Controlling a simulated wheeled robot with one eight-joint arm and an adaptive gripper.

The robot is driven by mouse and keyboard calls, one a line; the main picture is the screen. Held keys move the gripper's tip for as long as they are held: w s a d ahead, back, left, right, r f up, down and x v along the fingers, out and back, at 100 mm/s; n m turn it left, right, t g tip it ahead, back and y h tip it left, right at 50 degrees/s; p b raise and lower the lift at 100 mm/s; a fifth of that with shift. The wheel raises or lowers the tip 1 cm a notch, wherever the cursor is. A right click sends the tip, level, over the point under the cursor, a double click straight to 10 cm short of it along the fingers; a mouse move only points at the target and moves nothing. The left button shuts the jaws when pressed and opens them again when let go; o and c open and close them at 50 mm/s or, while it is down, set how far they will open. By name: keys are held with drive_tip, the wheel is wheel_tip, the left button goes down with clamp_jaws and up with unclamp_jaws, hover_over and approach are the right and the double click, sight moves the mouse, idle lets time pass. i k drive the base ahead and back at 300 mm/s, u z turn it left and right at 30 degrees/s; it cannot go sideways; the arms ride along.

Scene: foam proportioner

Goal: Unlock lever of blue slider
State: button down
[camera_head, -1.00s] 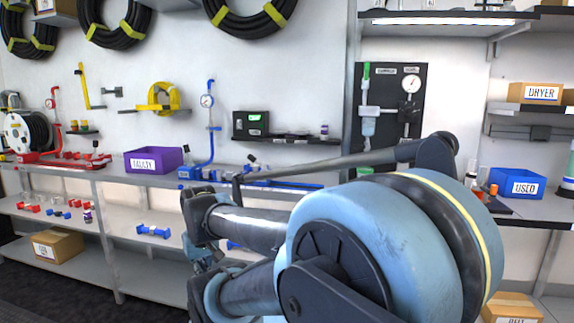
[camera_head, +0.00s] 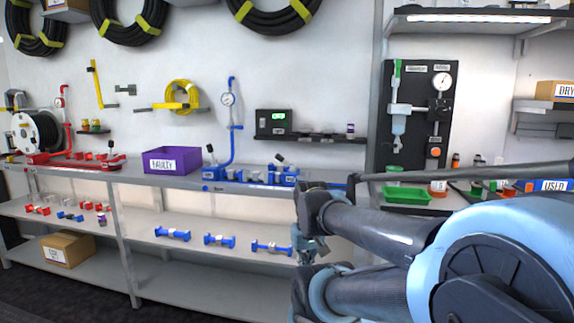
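The blue slider rig (camera_head: 262,176) sits on the upper shelf, right of the purple FAULTY box. It has a blue base, a blue upright pipe with a round gauge (camera_head: 228,99), and small dark levers with light tips. One lever (camera_head: 211,151) stands at its left end and another (camera_head: 279,159) near its right part. They are too small to tell locked from unlocked. My arm reaches in from the lower right. My gripper (camera_head: 308,250) seems to be at its left end, in front of the shelf and below right of the rig; its fingers are not clear.
A purple FAULTY box (camera_head: 172,159) stands left of the rig. A similar red rig (camera_head: 75,160) is farther left. Several blue parts (camera_head: 219,240) lie on the lower shelf. A green tray (camera_head: 407,195) is at right. The floor in front is partly visible at left.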

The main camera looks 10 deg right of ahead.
sight(278, 156)
drive_tip(key=z, duration=0.6)
drive_tip(key=k, duration=1.6)
drive_tip(key=u, duration=0.45)
drive_tip(key=i, duration=1)
drive_tip(key=z, duration=0.05)
